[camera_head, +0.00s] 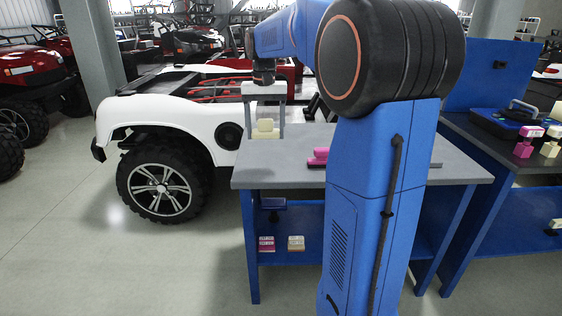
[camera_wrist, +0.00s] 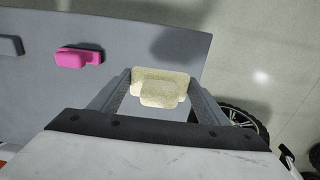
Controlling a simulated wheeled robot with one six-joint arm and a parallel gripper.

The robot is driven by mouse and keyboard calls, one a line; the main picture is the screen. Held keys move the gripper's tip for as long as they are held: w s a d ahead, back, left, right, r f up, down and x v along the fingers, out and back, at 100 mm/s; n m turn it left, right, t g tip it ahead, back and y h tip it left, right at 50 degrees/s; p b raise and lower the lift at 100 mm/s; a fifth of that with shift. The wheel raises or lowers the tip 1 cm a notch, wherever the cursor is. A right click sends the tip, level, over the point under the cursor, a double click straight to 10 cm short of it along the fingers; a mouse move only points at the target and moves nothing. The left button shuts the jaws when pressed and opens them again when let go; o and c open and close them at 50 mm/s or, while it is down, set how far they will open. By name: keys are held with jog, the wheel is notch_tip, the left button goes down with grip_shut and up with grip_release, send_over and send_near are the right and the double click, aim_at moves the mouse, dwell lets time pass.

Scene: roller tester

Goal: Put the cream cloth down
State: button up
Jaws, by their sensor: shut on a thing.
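The cream cloth (camera_wrist: 160,90) is a pale, blocky piece between the two fingers of my gripper (camera_wrist: 162,88) in the wrist view. In the head view my gripper (camera_head: 266,118) points down over the far left part of the grey table (camera_head: 290,177), with the cream cloth (camera_head: 265,128) between its fingers. The gripper is shut on it. I cannot tell whether the cloth touches the table top.
A pink block (camera_head: 318,157) lies on the table, partly hidden by my arm; it also shows in the wrist view (camera_wrist: 78,58). A white vehicle (camera_head: 160,112) stands left of the table. Small pink and cream boxes (camera_head: 296,243) sit on the lower shelf. A workbench (camera_head: 500,150) stands at right.

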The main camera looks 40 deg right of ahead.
jog(key=shift+d+f, duration=0.25)
jog(key=shift+d, duration=0.05)
send_over(269, 168)
jog(key=f, duration=0.5)
jog(key=shift+w, duration=0.2)
jog(key=shift+f, duration=2.25)
jog(key=shift+f, duration=0.55)
jog(key=o, duration=1.4)
